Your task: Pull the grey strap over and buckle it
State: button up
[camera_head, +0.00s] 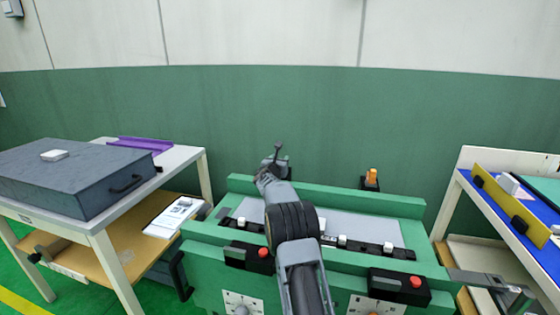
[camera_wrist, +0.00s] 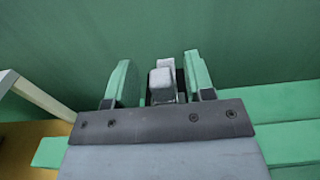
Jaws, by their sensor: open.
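My gripper (camera_wrist: 161,82) is open. In the wrist view its two green fingers stand either side of a light grey block (camera_wrist: 161,84) with a dark part beside it. The block looks like the grey strap's end, with gaps to the fingers. In the head view my arm reaches over the green bench to its rear left, where a small grey piece (camera_head: 278,160) shows, partly hidden; I cannot tell strap from gripper there. Two black boxes with red buttons, left (camera_head: 247,256) and right (camera_head: 400,287), sit on the front; they may be buckles.
An orange piece (camera_head: 371,178) on a dark base stands at the bench's rear right. A grey panel (camera_head: 370,226) with white clips lies on the bench (camera_head: 335,197). A table with a grey case (camera_head: 75,177) stands left; a blue-topped table (camera_head: 510,226) stands right.

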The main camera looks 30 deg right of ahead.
jog(key=shift+w+d, duration=0.15)
jog(key=shift+d, duration=0.05)
grip_shut()
dwell(0.5)
